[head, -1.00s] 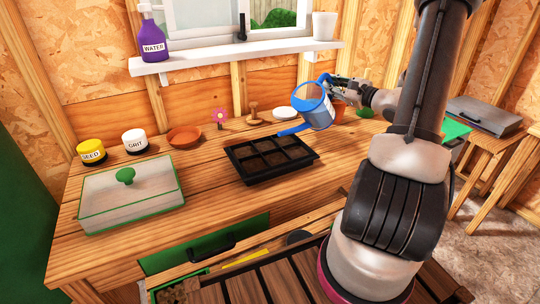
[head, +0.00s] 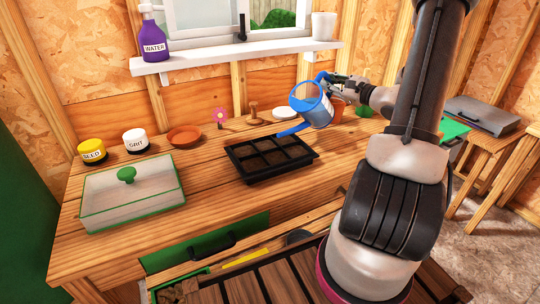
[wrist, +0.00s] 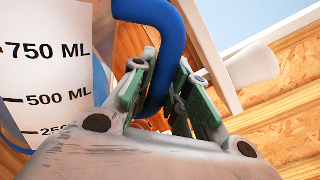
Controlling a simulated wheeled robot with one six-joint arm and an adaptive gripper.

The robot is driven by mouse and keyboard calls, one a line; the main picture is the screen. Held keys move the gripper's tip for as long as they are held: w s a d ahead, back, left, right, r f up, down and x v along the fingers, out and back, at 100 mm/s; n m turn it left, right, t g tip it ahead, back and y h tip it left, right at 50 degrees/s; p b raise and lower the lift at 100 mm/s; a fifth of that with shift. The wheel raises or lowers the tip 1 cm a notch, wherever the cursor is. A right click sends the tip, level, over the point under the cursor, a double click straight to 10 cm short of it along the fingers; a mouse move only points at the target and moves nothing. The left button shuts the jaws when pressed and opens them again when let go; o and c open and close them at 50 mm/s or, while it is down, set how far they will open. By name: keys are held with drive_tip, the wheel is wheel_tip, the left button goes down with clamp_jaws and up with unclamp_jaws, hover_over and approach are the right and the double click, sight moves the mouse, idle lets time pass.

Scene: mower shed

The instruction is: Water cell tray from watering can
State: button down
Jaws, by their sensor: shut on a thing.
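My gripper (head: 337,81) is shut on the handle of the blue watering can (head: 311,103). In the wrist view my gripper's green-padded fingers (wrist: 160,95) close around the blue handle (wrist: 158,20), beside the can's white scale with 750 ML and 500 ML marks (wrist: 45,60). The can is tilted, its spout (head: 292,130) pointing down left over the back right part of the black cell tray (head: 270,178). The tray sits on the bench with dark brown soil in its several cells. I cannot make out any water stream.
A lidded clear propagator box (head: 130,197) stands on the bench left of the tray. Seed (head: 92,151) and grit (head: 135,141) jars, a terracotta saucer (head: 185,137) and a pink flower (head: 220,116) line the back. A drawer (head: 215,245) is open in front.

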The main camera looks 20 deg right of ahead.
drive_tip(key=shift+s+a+r+n+p, duration=0.2)
drive_tip(key=shift+a+r+n+p, duration=0.35)
drive_tip(key=shift+r, duration=0.3)
idle(1.9)
